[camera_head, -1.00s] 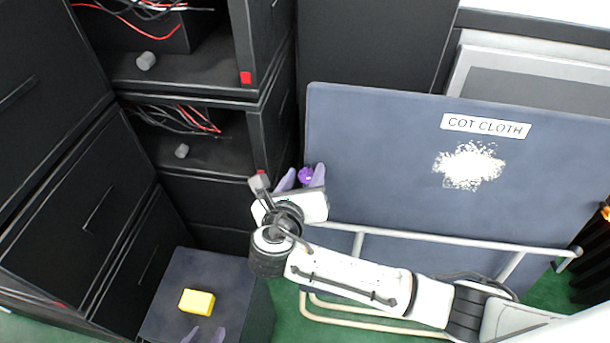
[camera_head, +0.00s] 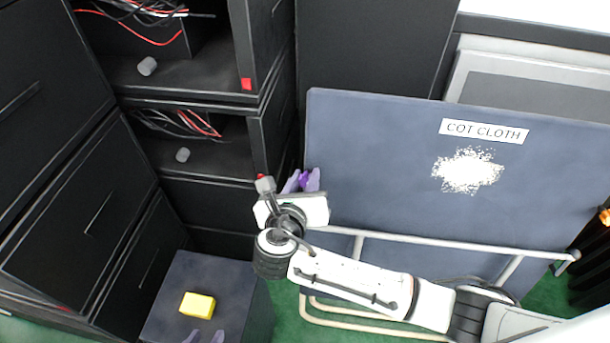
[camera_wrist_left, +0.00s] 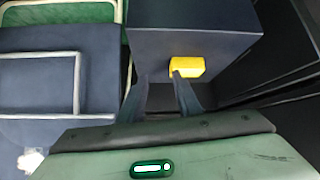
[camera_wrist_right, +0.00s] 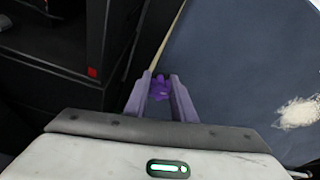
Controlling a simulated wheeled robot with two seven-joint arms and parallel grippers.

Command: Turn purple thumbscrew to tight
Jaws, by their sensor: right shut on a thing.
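The purple thumbscrew (camera_wrist_right: 160,87) shows in the right wrist view between the lilac fingertips of my right gripper (camera_wrist_right: 161,82). In the head view the thumbscrew (camera_head: 304,181) is mostly hidden by the fingers of my right gripper (camera_head: 303,180), at the left edge of the large blue-grey panel. My right gripper is shut on the thumbscrew. Which way the thumbscrew is turned cannot be told. My left gripper (camera_head: 205,337) is at the bottom of the head view. In the left wrist view my left gripper (camera_wrist_left: 160,76) is open and empty, its fingers apart.
A yellow block (camera_head: 197,304) lies on a dark box (camera_head: 170,318), close to my left gripper. The panel (camera_head: 380,150) carries a COT CLOTH label (camera_head: 484,131). Pale tubes (camera_head: 430,239) run below it. Black cabinets with open shelves (camera_head: 160,80) stand left.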

